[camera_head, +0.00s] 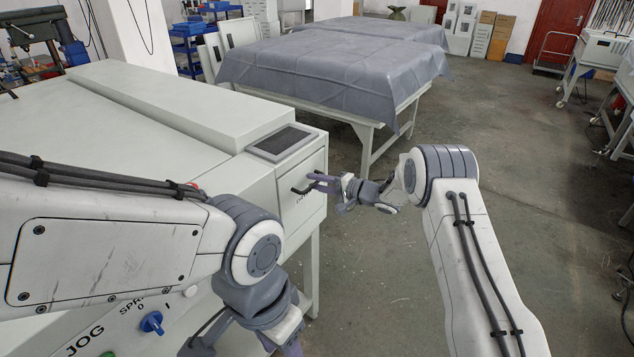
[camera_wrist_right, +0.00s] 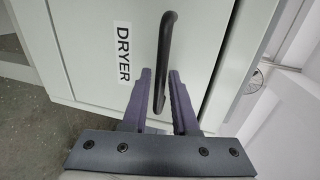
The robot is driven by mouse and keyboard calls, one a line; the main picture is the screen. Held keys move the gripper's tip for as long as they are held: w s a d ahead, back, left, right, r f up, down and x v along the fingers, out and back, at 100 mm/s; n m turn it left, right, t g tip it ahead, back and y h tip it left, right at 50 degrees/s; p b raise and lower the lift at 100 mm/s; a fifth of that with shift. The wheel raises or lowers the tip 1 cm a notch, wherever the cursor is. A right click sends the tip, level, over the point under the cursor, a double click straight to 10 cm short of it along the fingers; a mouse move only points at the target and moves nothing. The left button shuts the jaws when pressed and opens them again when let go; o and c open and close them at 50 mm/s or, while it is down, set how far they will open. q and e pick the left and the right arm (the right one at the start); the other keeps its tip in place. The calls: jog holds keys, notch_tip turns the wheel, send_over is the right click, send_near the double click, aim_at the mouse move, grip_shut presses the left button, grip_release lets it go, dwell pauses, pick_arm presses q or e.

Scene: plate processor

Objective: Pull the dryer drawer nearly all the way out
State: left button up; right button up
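The dryer drawer (camera_head: 314,207) is a pale grey front at the near end of the machine and looks flush with it. Its black bar handle (camera_head: 299,191) stands out from the front. The right wrist view shows the handle (camera_wrist_right: 165,60) beside the DRYER label (camera_wrist_right: 122,53). My right gripper (camera_head: 321,182) is at the handle. Its two purple fingers (camera_wrist_right: 161,82) lie on either side of the bar, with gaps showing, so it is open around it. My left gripper (camera_head: 291,348) is low at the picture's bottom edge, mostly cut off.
The long pale machine (camera_head: 160,95) fills the left, with a dark grille (camera_head: 282,142) on top above the drawer. A table under a grey cover (camera_head: 330,65) stands behind. The concrete floor (camera_head: 520,150) to the right of the drawer is open.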

jog(key=shift+c, duration=0.4)
grip_shut()
dwell(1.0)
